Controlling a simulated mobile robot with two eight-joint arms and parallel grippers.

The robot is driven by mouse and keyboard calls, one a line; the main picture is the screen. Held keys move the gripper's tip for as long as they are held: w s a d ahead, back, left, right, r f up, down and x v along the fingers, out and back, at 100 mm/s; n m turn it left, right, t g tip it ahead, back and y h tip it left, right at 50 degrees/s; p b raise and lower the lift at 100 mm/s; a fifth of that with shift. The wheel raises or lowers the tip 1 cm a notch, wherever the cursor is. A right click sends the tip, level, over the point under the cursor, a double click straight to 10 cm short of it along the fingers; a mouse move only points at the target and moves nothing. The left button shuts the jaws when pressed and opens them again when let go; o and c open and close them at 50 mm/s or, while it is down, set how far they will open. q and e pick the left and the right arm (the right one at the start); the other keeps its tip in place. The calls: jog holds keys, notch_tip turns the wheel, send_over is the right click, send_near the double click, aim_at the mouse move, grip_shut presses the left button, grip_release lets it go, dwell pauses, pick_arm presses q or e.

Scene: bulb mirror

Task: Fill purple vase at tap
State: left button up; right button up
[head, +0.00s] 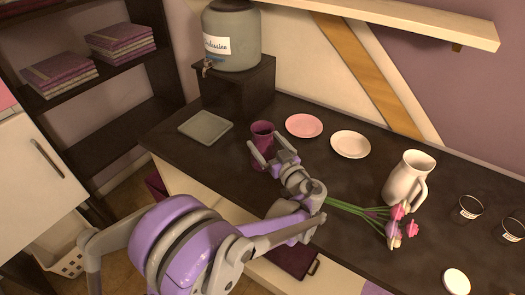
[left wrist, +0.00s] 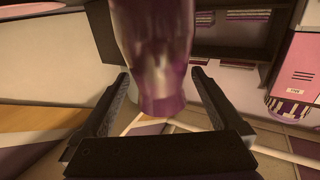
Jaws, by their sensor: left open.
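The purple vase (head: 262,130) stands upright on the dark counter, left of the pink plate. My left gripper (head: 268,156) is open around or right at the vase, with one finger on each side in the head view. In the left wrist view the vase (left wrist: 155,60) shows large between and beyond the two fingers of the gripper (left wrist: 165,100); I cannot tell whether they touch it. The tap (head: 207,68) is on the front of a grey-green dispenser (head: 232,38) with a white label, which stands on a dark box (head: 236,88) at the back left. My right gripper does not show.
A grey square tray (head: 206,127) lies below the tap. A pink plate (head: 304,126) and a cream plate (head: 350,144) lie right of the vase. A cream pitcher (head: 405,180), pink flowers (head: 398,222) and glasses (head: 470,207) are farther right. A shelf (head: 400,18) overhangs the back.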

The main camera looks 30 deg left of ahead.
aim_at(262, 131)
pick_arm(q)
jog(key=x, duration=0.2)
jog(key=shift+w+a, duration=0.2)
jog(key=shift+a, duration=0.05)
grip_shut()
dwell(0.3)
